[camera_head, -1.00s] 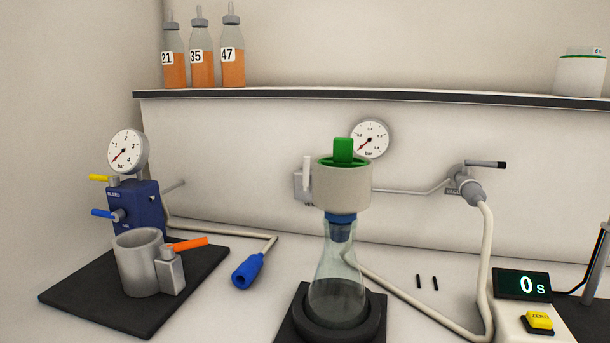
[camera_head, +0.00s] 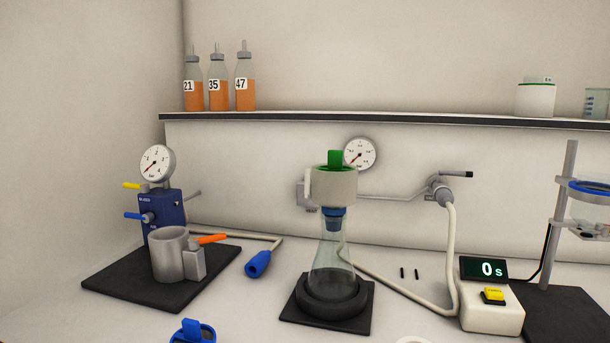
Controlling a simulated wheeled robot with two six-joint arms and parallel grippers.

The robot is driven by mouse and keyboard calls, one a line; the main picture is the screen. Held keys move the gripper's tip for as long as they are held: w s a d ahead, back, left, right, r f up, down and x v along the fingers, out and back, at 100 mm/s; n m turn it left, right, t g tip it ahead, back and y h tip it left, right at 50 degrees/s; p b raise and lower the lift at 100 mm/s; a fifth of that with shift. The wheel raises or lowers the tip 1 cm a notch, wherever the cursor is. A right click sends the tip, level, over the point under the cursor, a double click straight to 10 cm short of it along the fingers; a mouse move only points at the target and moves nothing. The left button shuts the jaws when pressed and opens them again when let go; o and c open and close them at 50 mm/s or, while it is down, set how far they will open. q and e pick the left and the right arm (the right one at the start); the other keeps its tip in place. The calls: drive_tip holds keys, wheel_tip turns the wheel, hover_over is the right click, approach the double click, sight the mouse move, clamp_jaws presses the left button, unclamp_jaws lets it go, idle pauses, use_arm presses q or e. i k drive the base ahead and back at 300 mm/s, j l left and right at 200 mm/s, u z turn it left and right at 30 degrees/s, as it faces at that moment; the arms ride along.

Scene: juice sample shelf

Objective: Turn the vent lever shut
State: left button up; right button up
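A small grey wall box (camera_head: 301,195) with a white upright lever (camera_head: 308,184) sits just left of the funnel. Its label is partly hidden by the funnel and too small to read surely, so I cannot be certain it is the vent. Another valve (camera_head: 440,190) on the wall at the right has a dark handle (camera_head: 456,174) pointing right. The blue block (camera_head: 163,212) at the left carries a yellow lever (camera_head: 132,185) and a blue lever (camera_head: 133,216), both pointing left. Neither of my grippers is in view.
A glass flask (camera_head: 331,258) with a pale funnel (camera_head: 334,186) and green insert stands in front of the wall box. A timer (camera_head: 490,300) and ring stand (camera_head: 563,200) are at the right.

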sight(306, 197)
drive_tip(key=k, duration=1.1)
